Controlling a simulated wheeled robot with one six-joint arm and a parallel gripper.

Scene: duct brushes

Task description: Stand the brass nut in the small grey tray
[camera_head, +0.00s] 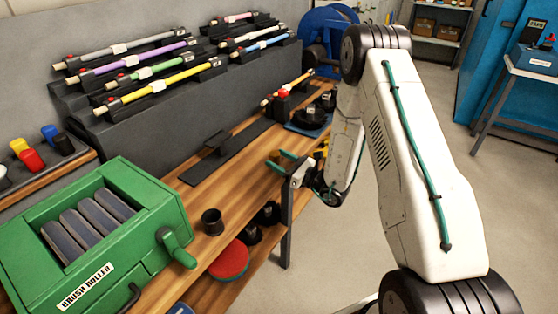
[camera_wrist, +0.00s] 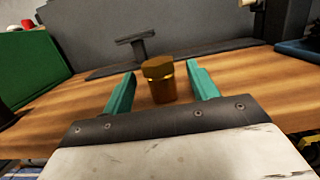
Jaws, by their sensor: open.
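The brass nut (camera_wrist: 159,82), a gold-brown piece with a hexagonal top, stands upright on the wooden bench in the wrist view. My gripper (camera_wrist: 163,90) is open, with one green finger on each side of the nut and a visible gap to both.
The green brush roller box (camera_head: 150,190) and a dark cup (camera_head: 212,222) stand on the bench at the left. A dark strip with a T-shaped holder (camera_head: 216,141) lies behind. A blue-grey tray (camera_head: 308,128) with black pieces is farther right. Bare wood lies between.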

